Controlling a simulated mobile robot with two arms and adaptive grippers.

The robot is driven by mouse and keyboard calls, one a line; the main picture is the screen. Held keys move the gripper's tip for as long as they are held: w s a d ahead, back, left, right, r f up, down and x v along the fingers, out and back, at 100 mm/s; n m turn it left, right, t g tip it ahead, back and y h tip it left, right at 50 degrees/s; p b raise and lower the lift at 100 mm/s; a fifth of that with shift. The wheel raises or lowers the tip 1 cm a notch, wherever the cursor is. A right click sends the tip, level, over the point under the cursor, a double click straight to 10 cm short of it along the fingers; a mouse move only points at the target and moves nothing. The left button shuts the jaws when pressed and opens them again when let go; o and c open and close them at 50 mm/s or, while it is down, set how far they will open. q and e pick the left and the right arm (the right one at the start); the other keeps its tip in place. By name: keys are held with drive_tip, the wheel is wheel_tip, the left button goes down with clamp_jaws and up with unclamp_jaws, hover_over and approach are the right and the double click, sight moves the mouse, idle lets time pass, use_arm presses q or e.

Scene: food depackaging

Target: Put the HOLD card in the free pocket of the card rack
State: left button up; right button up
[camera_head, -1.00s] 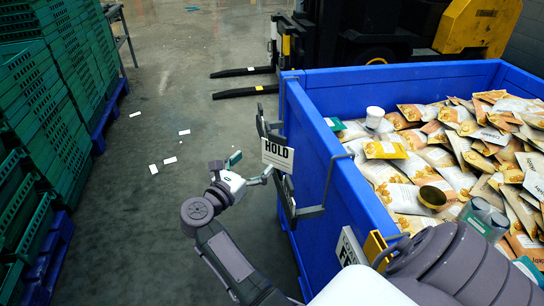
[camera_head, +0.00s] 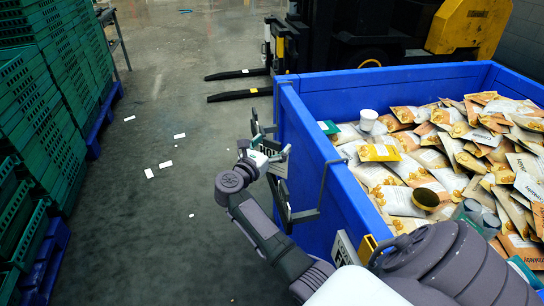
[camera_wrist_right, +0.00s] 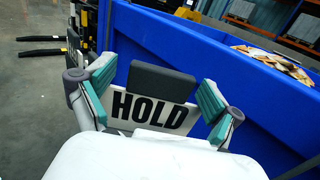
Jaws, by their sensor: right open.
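The white HOLD card (camera_wrist_right: 150,112) with bold black letters stands by the blue bin's side in the right wrist view. A dark grey block (camera_wrist_right: 162,82) sits at its top edge. My right gripper (camera_wrist_right: 157,92) is open, its teal-padded fingers on either side of the card; I cannot tell whether they touch it. In the head view my right gripper (camera_head: 268,155) covers most of the card (camera_head: 279,166). The dark card rack (camera_head: 305,214) runs along the bin's outer side; which pocket is free is not clear. My left gripper is not in view.
The blue bin (camera_head: 335,190) holds many food pouches, a white cup (camera_head: 368,119) and a dark-topped tub (camera_head: 425,198). Green crates (camera_head: 45,110) stack at the left. A forklift (camera_head: 400,30) stands behind. White scraps lie on otherwise clear floor.

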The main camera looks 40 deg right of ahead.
drive_tip(key=c, duration=1.4)
